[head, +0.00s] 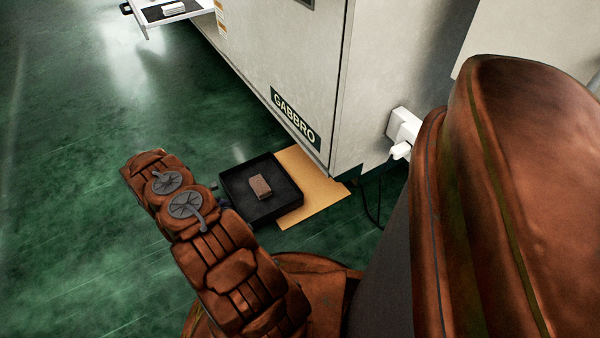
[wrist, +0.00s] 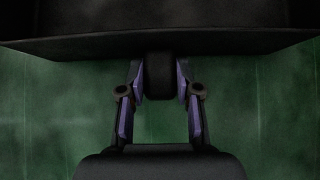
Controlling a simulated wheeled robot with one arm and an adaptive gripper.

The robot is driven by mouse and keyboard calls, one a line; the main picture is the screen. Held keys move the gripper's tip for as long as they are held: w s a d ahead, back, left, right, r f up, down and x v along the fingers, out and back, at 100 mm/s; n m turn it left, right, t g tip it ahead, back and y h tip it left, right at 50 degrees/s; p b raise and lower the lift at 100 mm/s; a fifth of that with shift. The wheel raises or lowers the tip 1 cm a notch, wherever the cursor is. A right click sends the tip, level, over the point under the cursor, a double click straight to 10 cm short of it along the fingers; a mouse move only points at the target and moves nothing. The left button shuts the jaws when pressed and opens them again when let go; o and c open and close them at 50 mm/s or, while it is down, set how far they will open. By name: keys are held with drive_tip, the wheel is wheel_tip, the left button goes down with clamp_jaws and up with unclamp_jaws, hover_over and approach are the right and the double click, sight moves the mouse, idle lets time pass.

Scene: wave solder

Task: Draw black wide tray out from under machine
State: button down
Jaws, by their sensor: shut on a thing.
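The black wide tray (head: 236,188) lies on the floor at the machine's lower corner in the head view, with its visible part clear of the machine's side. A brown block (head: 260,187) sits inside it. In the wrist view the tray's dark front wall (wrist: 80,47) spans the top. My gripper (wrist: 159,80) is shut on a dark handle (wrist: 159,85) that stands out from the middle of that wall. In the head view my arm hides most of my gripper, beside the tray's left side.
The white machine (head: 285,60) marked GABBRO stands behind the tray. A tan sheet (head: 312,187) lies on the floor between them. A white plug box (head: 403,127) with a cable is on the machine's right side. Green floor (head: 80,150) to the left is open.

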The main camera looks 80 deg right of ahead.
drive_tip(key=shift+w+a, duration=1.85)
drive_tip(key=shift+w, duration=0.3)
drive_tip(key=shift+w+a, duration=0.85)
drive_tip(key=c, duration=0.7)
unclamp_jaws()
drive_tip(key=v, duration=1.2)
